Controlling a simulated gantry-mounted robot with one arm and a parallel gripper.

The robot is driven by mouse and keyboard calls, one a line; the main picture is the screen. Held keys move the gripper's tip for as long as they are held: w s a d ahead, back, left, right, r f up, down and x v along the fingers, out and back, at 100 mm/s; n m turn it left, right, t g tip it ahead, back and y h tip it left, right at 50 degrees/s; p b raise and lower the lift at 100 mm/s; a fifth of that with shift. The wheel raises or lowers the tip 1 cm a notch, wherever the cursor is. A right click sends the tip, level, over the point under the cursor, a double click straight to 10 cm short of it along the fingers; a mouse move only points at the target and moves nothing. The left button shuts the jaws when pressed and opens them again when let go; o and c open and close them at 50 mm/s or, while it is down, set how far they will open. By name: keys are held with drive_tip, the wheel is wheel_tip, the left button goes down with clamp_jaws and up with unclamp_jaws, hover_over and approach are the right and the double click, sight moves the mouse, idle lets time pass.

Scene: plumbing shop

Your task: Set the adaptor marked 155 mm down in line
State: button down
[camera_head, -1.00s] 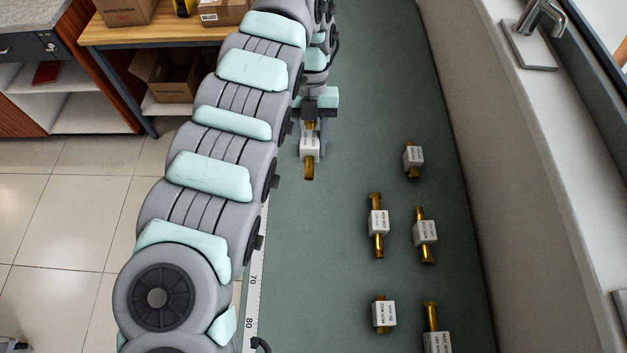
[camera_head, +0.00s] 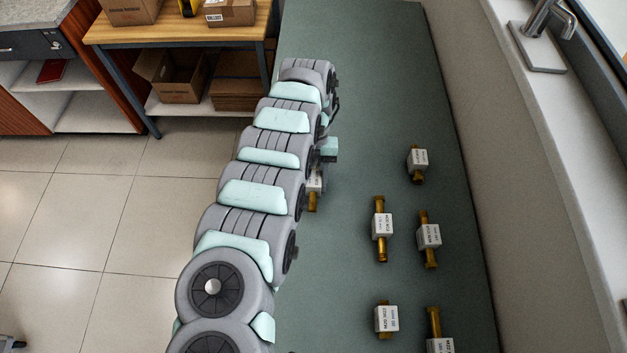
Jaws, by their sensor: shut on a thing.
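My gripper (camera_head: 322,158) is mostly hidden behind my own arm. It is shut on a brass adaptor with a white label block (camera_head: 313,201), held upright in the picture at the left part of the green bench top; the print on its label cannot be read. Several other brass adaptors with white labels lie to the right: one at the upper right (camera_head: 418,160), one in the middle (camera_head: 381,225), one right of that (camera_head: 429,237), one lower (camera_head: 386,318) and one cut off at the bottom edge (camera_head: 434,325). Their markings are too small to read.
The green bench top (camera_head: 360,80) is clear at its far end and between my gripper and the adaptors. A wall and sill (camera_head: 540,130) bound it on the right. A wooden table (camera_head: 180,28) with cardboard boxes (camera_head: 177,78) stands at the far left.

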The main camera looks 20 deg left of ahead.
drive_tip(key=shift+w, duration=0.1)
drive_tip(key=shift+f, duration=0.2)
drive_tip(key=c, duration=0.9)
unclamp_jaws()
drive_tip(key=shift+r, duration=0.1)
